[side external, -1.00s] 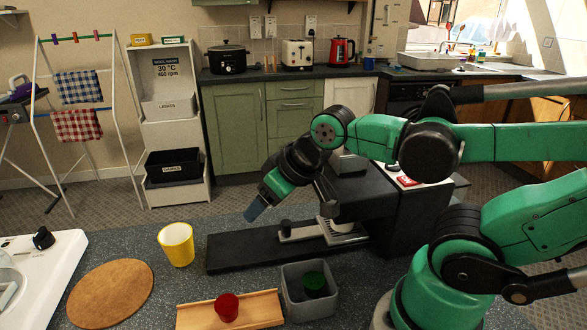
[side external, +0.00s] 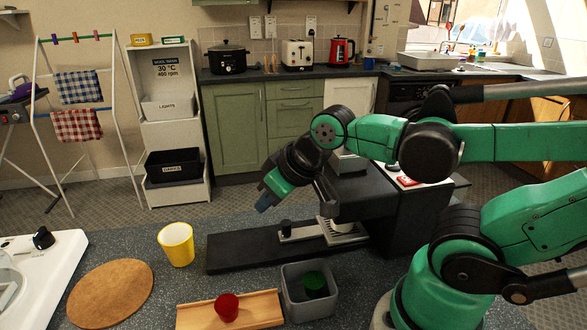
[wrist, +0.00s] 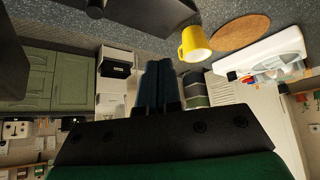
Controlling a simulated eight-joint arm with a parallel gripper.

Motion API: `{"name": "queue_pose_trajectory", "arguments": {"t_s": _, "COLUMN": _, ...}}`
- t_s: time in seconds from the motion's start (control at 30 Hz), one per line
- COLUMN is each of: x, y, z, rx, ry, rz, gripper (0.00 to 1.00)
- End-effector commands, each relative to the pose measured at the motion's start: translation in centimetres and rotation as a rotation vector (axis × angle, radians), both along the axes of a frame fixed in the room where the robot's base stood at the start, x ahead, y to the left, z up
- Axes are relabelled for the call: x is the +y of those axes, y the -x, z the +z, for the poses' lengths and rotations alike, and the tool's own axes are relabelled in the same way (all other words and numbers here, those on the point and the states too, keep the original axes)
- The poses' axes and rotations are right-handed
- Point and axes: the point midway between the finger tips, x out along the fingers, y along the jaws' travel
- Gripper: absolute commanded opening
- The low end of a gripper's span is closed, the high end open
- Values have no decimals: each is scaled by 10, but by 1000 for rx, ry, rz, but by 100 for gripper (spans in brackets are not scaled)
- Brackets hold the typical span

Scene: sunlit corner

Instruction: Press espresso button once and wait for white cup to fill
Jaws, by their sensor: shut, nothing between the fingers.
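The black espresso machine (side external: 375,205) stands on the grey speckled worktop in the side view, partly behind my arm. The white cup (side external: 337,224) stands under its overhanging head, on the slatted drip tray (side external: 348,238); its inside and fill level are hidden. I cannot pick out the espresso button for certain. My gripper (side external: 263,204) is shut and empty, in the air to the left of the machine head, pointing down and left, apart from the machine. In the wrist view its closed fingers (wrist: 158,84) are side by side.
In front are a wooden tray (side external: 255,308) with a red cup (side external: 227,307) and a grey bin (side external: 309,300) with a green cup (side external: 315,284). Air left of my gripper is clear.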

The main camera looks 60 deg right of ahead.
Motion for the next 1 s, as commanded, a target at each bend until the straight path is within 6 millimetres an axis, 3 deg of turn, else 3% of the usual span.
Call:
{"name": "queue_pose_trajectory", "arguments": {"t_s": 0.83, "x": -1, "y": 0, "z": 0, "rx": 0, "ry": -1, "rz": -5, "gripper": 0}}
{"name": "queue_pose_trajectory", "arguments": {"t_s": 1.0, "x": -24, "y": -3, "z": 11, "rx": -11, "ry": -33, "rz": -170, "gripper": 0}}
